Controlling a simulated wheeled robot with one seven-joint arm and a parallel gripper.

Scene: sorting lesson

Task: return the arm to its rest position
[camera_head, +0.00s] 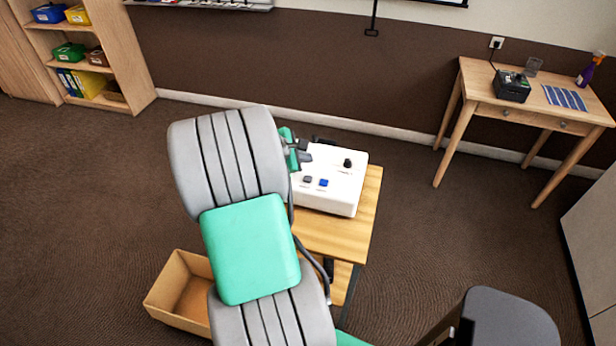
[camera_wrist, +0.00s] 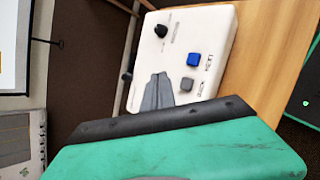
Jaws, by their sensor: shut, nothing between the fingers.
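My gripper (camera_head: 304,155) shows in the head view at the left edge of a white control box, partly hidden behind my grey and green arm. In the wrist view the grey fingers of my gripper (camera_wrist: 157,92) are together and hold nothing. They reach over the side of the white control box (camera_wrist: 212,45), near its grey button. I cannot tell whether they touch the box. The box also shows in the head view (camera_head: 338,192), with a black knob (camera_head: 347,163), a blue button (camera_head: 323,183) and a grey button (camera_head: 307,180).
The box stands on a small wooden table (camera_head: 335,237). An open cardboard box (camera_head: 165,312) is on the floor at the lower left.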

